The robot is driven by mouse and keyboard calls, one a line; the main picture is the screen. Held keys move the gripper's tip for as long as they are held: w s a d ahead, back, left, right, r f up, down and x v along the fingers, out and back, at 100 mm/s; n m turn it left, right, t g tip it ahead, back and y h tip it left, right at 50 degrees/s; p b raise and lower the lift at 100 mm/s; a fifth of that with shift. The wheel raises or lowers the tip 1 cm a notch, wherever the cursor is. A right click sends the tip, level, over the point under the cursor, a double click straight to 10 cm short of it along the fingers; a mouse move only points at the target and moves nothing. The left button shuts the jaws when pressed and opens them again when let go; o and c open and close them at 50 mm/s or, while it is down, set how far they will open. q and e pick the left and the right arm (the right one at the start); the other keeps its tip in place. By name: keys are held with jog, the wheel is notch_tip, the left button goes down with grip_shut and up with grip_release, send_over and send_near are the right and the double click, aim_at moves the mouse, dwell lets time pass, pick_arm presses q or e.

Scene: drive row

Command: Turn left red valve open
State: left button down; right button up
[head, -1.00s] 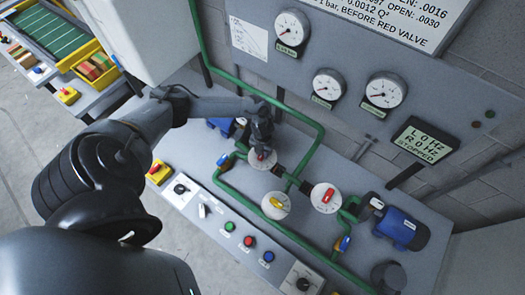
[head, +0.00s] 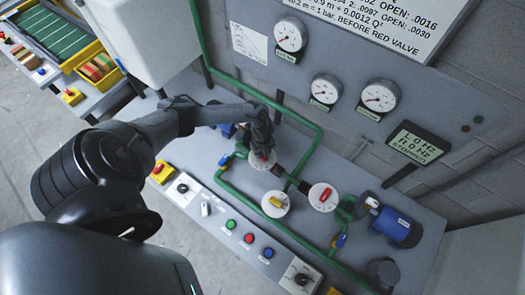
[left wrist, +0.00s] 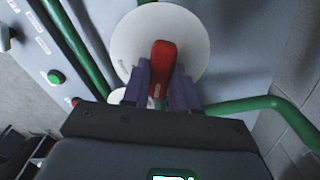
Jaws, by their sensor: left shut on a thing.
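The left red valve is a red handle on a round white disc (head: 262,166), set in the green piping on the grey bench. My left gripper (head: 262,150) reaches down onto this handle from above. In the left wrist view the red handle (left wrist: 162,65) stands between the two fingers of my left gripper (left wrist: 163,88), which are shut on it. The white disc (left wrist: 190,28) shows behind. In the head view the gripper hides much of the handle. My right gripper is not in view.
A second red valve (head: 325,195) and a yellow valve (head: 275,202) sit close by on white discs. Blue-handled valves, a blue pump (head: 397,226) and green pipes (head: 245,195) surround them. Gauges and a display (head: 415,143) hang on the panel behind. Buttons line the bench front.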

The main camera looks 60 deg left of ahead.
pick_arm(q)
jog(key=n+p, duration=0.2)
jog(key=n, duration=0.2)
jog(key=shift+r+n, duration=0.1)
jog(key=shift+n, duration=0.3)
dwell(0.4)
jog(key=c, duration=0.9)
grip_release()
jog(key=shift+r+p, duration=0.45)
jog(key=shift+r, duration=4.9)
